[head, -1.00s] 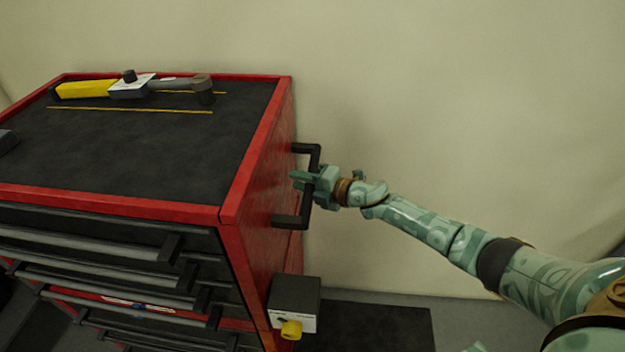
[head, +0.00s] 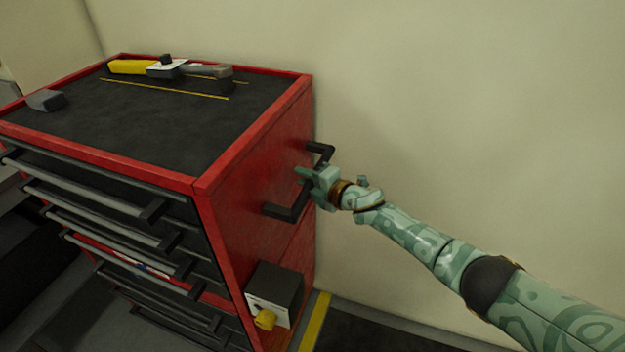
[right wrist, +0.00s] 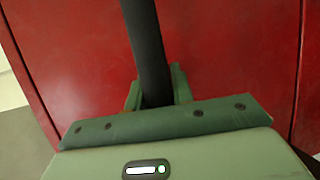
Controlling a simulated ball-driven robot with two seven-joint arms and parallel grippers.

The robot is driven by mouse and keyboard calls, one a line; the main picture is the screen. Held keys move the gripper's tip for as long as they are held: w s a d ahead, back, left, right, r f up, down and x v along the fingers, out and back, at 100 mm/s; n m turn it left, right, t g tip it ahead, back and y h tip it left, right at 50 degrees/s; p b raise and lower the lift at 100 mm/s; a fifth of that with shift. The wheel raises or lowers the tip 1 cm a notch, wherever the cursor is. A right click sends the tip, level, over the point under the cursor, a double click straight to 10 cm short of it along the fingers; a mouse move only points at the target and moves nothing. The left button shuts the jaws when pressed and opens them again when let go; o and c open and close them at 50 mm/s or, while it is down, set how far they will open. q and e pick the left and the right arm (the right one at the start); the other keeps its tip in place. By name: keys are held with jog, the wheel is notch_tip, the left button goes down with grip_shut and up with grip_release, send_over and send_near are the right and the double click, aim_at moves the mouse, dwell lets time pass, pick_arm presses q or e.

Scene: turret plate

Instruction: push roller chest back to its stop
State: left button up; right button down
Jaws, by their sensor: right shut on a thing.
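The red roller chest (head: 255,160) stands at the left in the head view, with black drawers on its front and a dark mat on top. A black side handle (head: 285,211) sticks out from its right side. My right gripper (head: 312,182) is shut on the middle of this handle. In the right wrist view the handle bar (right wrist: 147,50) runs between the fingers (right wrist: 158,90), with the red side panel (right wrist: 215,50) behind. The chest's back is close to the pale wall; I cannot tell whether they touch. My left gripper is not in view.
A yellow and grey tool (head: 170,68) and a small dark block (head: 46,100) lie on the chest top. A dark box with a yellow knob (head: 265,319) is on the lower right side. A yellow floor strip (head: 316,322) runs beside the chest.

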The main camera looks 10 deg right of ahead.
jog(key=shift+s+a, duration=0.15)
jog(key=shift+a, duration=0.1)
jog(key=c, duration=1.5)
grip_release()
jog(key=o, duration=0.3)
jog(key=shift+s+r, duration=0.1)
jog(key=shift+s, duration=0.1)
jog(key=p+v, duration=0.5)
jog(key=v, duration=1.1)
jog(key=shift+s+r, duration=0.15)
jog(key=shift+r, duration=0.1)
jog(key=shift+d, duration=0.1)
